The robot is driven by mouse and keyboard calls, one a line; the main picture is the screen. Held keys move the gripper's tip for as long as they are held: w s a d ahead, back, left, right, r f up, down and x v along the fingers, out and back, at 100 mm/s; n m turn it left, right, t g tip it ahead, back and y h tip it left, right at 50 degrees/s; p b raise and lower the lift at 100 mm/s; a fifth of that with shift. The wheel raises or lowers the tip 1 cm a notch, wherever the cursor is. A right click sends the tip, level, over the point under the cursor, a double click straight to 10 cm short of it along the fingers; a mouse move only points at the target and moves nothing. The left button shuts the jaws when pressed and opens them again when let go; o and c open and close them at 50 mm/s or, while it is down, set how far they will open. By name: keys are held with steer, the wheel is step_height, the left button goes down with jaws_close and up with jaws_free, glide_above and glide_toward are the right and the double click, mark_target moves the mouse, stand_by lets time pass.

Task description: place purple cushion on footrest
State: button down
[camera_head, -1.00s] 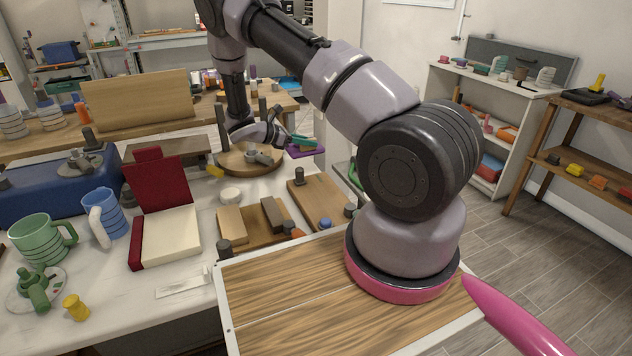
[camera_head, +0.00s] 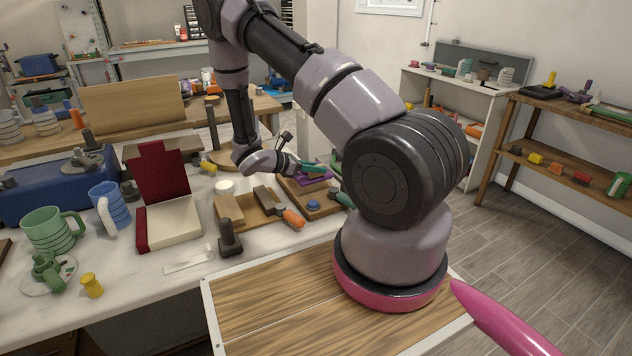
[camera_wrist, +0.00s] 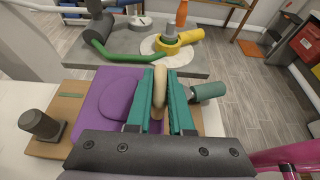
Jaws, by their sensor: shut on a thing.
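The purple cushion (camera_head: 316,180) is a flat slab with a raised rounded middle; it also shows in the wrist view (camera_wrist: 112,98), left of the fingers. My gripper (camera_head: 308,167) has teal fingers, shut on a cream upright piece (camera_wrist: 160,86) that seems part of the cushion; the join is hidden. The cushion is over a wooden board (camera_head: 320,207), which also shows in the wrist view (camera_wrist: 68,101). I cannot tell whether they touch. No thing is clearly a footrest; the board may be it.
A dark peg (camera_wrist: 40,124) stands at the board's left in the wrist view. A green cylinder (camera_wrist: 208,91) lies right of the fingers. A red upright with a cream seat (camera_head: 170,222) and mugs (camera_head: 50,231) stand at left.

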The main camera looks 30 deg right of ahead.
mark_target(311, 178)
steer(key=shift+f, duration=2.1)
steer(key=shift+f, duration=0.1)
steer(key=c, duration=0.8)
jaws_free()
